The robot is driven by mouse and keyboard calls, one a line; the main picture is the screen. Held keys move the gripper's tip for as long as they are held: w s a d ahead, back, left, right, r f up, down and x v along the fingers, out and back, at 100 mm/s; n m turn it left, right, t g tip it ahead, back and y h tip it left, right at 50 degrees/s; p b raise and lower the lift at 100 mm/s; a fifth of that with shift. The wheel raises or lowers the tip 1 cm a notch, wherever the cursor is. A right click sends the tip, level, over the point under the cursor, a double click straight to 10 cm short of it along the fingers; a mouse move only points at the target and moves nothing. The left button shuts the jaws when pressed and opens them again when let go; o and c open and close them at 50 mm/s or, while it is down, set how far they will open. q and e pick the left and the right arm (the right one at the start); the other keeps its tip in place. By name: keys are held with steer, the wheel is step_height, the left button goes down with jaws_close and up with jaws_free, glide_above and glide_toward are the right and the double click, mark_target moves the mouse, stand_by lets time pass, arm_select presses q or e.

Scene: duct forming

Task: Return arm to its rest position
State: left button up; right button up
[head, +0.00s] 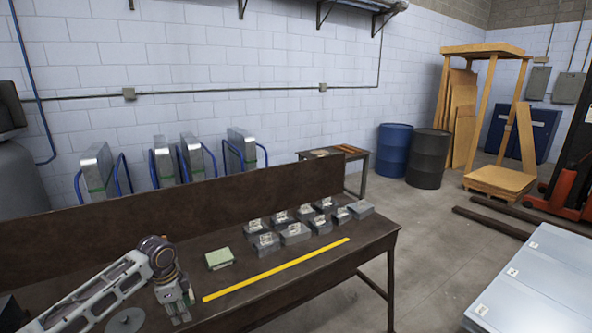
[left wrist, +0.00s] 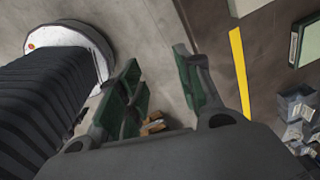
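My left arm comes in from the lower left in the head view and reaches over the dark brown table (head: 345,262). Its left gripper (head: 180,312) points down at the table's front left, left of the yellow strip (head: 275,269). In the left wrist view the green-padded fingers of the left gripper (left wrist: 161,88) stand apart, with nothing held between them. The yellow strip also shows in the left wrist view (left wrist: 239,70), to the right of the fingers. My right gripper is not in view.
A green box (head: 219,258) lies on the table right of the left gripper. Several small grey blocks (head: 295,233) stand farther right. A raised brown back panel (head: 180,222) runs behind. Light grey sheets (head: 535,285) lie at lower right, with open floor between.

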arm_select(q)
step_height(320, 180, down, 11)
steer(key=w+n+t, duration=0.1)
steer(key=w+n, duration=0.1)
steer(key=n, duration=0.1)
steer(key=s+a+f+n, duration=0.15)
steer(key=s+f, duration=0.25)
steer(key=f, duration=0.5)
steer(key=s+f+n, duration=0.2)
steer(key=s+f, duration=0.2)
steer(key=f, duration=0.6)
steer(key=s+f+n, duration=0.2)
steer(key=s+f, duration=0.2)
steer(key=f, duration=0.5)
steer(key=s+d+f+n+y, duration=0.1)
steer(key=s+d+f+n, duration=0.1)
steer(key=s+f, duration=1.3)
steer(key=s+d+f, duration=0.1)
steer(key=s+d, duration=0.1)
steer(key=s, duration=0.6)
steer(key=s+d+f+n, duration=0.1)
steer(key=s+d+f, duration=0.1)
steer(key=s, duration=0.7)
steer(key=s+d+f, duration=0.2)
steer(key=s+d, duration=0.1)
steer(key=s, duration=0.6)
steer(key=shift+g, duration=0.4)
steer(key=shift+s, duration=0.1)
